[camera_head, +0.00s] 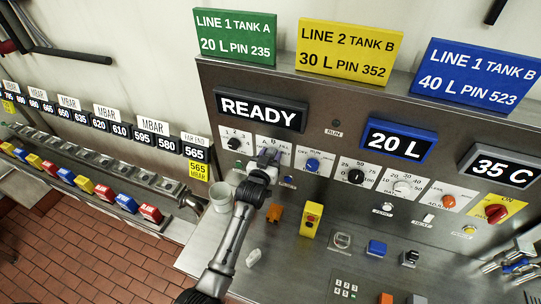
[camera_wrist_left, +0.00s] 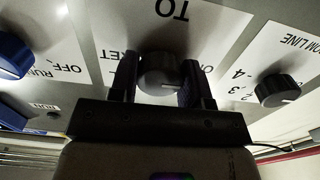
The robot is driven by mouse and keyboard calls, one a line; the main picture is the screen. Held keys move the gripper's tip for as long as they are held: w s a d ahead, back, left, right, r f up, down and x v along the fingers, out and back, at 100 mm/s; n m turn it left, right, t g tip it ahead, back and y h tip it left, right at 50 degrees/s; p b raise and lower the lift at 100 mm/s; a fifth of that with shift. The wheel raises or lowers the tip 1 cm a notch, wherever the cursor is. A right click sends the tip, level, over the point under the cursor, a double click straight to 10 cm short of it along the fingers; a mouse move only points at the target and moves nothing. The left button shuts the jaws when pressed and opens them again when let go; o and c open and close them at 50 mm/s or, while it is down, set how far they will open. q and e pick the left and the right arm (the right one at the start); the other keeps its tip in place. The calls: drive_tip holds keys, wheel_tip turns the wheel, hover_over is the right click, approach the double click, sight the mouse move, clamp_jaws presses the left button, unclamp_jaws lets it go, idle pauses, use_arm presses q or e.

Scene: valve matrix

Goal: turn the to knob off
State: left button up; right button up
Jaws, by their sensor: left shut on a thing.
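The TO knob (camera_wrist_left: 160,73) is a round black knob on a white plate (camera_wrist_left: 205,25), and the letters TO show upside down in the left wrist view. My left gripper (camera_wrist_left: 158,66) is shut on it, with one dark finger on each side. In the head view, my left gripper (camera_head: 268,158) is at the panel, over the plate between the 1-2-3 knob and the blue OFF/RUN knob. It hides the TO knob there. Which setting the knob points to is not clear.
A black knob (camera_wrist_left: 280,90) and a blue knob (camera_wrist_left: 12,55) flank the held one. A READY display (camera_head: 261,109) is above. A white cup (camera_head: 221,196), an orange piece (camera_head: 275,212) and a yellow button box (camera_head: 311,219) stand near my left arm.

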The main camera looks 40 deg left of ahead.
idle(0.4)
use_arm(q)
drive_tip(key=o, duration=0.9)
drive_tip(key=shift+s, duration=0.1)
drive_tip(key=shift+b+v, duration=0.7)
drive_tip(key=shift+v, duration=6.15)
